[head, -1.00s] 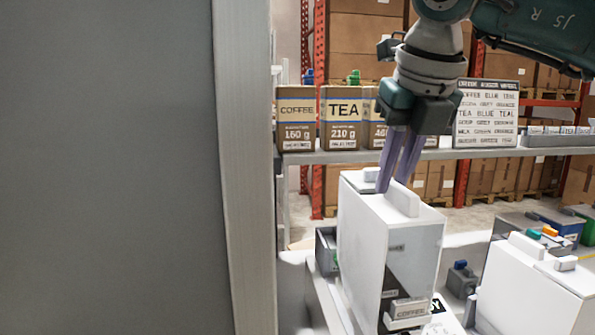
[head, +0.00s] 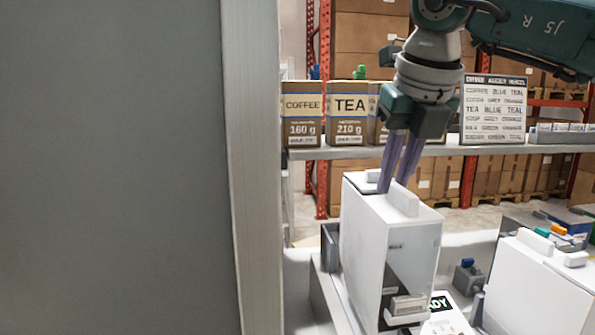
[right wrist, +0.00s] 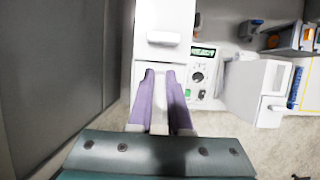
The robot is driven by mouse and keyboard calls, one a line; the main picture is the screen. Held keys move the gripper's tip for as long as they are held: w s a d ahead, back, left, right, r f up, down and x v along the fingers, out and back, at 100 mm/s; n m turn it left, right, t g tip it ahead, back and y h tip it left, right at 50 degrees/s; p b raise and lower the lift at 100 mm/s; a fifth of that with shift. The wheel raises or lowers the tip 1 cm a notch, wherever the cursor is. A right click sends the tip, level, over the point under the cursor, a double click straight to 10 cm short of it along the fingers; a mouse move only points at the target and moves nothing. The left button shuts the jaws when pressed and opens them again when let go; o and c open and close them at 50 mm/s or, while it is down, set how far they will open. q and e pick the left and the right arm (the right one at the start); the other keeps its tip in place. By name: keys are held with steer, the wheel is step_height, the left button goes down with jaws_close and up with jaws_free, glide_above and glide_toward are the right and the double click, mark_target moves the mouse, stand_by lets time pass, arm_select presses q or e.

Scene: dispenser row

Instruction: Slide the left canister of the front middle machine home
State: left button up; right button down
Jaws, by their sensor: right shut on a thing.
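A tall white canister (head: 370,235) with a raised top handle (head: 404,199) and a small label holder on its lower front stands in the middle of the head view. My right gripper (head: 393,187) is over its top, with its purple fingers pointing down. In the right wrist view my right gripper (right wrist: 160,74) is shut on the pale handle (right wrist: 160,105) between the fingers. The machine's control panel (right wrist: 203,75), with a green display and a dial, is beside the canister. The canister's base is hidden. My left gripper is not in view.
A large grey panel (head: 115,170) fills the left of the head view. Another white canister (head: 530,285) stands at the right. Behind is a shelf (head: 430,150) with coffee and tea boxes (head: 350,115) and a printed sign (head: 494,110).

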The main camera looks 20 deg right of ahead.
steer(key=shift+f+b, duration=0.35)
steer(key=shift+f, duration=0.1)
steer(key=c, duration=0.8)
jaws_free()
steer(key=shift+o, duration=0.2)
steer(key=p+v, duration=0.5)
steer(key=v, duration=0.4)
steer(key=shift+r+p, duration=0.15)
steer(key=shift+p, duration=0.2)
steer(key=shift+s+r, duration=0.2)
steer(key=shift+r, duration=0.05)
steer(key=shift+c, duration=0.3)
